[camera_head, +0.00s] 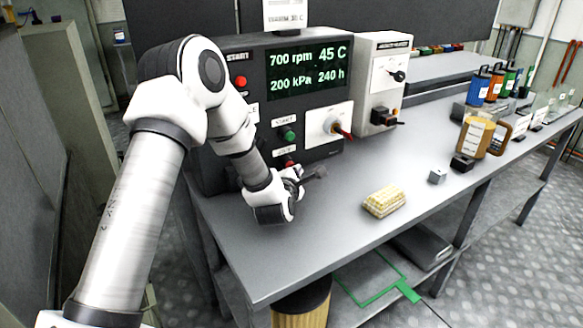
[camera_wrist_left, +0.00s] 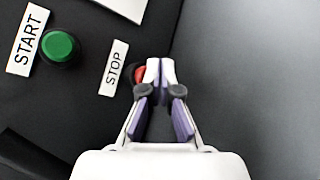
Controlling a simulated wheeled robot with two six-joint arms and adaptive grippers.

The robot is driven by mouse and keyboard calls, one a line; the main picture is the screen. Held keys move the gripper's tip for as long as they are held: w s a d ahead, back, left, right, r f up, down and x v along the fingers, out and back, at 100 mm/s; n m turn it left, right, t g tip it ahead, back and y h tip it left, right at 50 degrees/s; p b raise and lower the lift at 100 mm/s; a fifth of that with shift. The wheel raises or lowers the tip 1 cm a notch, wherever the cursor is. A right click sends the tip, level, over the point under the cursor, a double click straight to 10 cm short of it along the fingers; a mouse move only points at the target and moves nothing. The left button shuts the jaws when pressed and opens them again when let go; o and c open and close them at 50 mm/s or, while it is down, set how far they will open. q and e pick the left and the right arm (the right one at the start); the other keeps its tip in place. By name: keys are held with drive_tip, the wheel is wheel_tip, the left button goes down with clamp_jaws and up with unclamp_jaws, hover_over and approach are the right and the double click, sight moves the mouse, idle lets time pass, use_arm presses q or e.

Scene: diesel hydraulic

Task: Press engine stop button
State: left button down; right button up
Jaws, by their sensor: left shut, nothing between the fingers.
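The engine control panel (camera_head: 262,115) stands on the bench with a lit display. Low on its face are a green start button (camera_head: 290,134) and, below it, a red stop button (camera_head: 289,161). The wrist view shows the green start button (camera_wrist_left: 60,46), the STOP label (camera_wrist_left: 114,68) and part of the red stop button (camera_wrist_left: 140,74). My left gripper (camera_wrist_left: 160,66) is shut and empty. Its fingertips overlap the red button in that view and hide part of it; I cannot tell whether they touch. My left gripper also shows low before the panel (camera_head: 299,173). My right gripper is not in view.
A red lamp or button (camera_head: 240,82) sits higher on the panel, and a red-handled rotary switch (camera_head: 336,126) to its right. A yellow ribbed block (camera_head: 384,201) and a small grey cube (camera_head: 437,176) lie on the bench (camera_head: 330,235). The bench front is mostly clear.

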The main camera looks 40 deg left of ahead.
use_arm(q)
drive_tip(key=shift+w+a, duration=0.25)
drive_tip(key=shift+a, duration=0.3)
idle(0.4)
drive_tip(key=shift+d, duration=0.1)
drive_tip(key=shift+s+d+b, duration=0.2)
drive_tip(key=shift+d+b, duration=0.2)
drive_tip(key=shift+d, duration=0.05)
drive_tip(key=shift+s+d, duration=0.2)
drive_tip(key=shift+d, duration=0.2)
drive_tip(key=shift+s+d+f+b, duration=0.1)
drive_tip(key=shift+d+b, duration=0.2)
drive_tip(key=shift+b, duration=0.05)
drive_tip(key=d, duration=0.1)
drive_tip(key=s+d+b, duration=0.1)
drive_tip(key=d, duration=0.1)
drive_tip(key=shift+s+d, duration=0.1)
drive_tip(key=shift+s, duration=0.05)
drive_tip(key=shift+s+d, duration=0.2)
drive_tip(key=shift+d, duration=0.2)
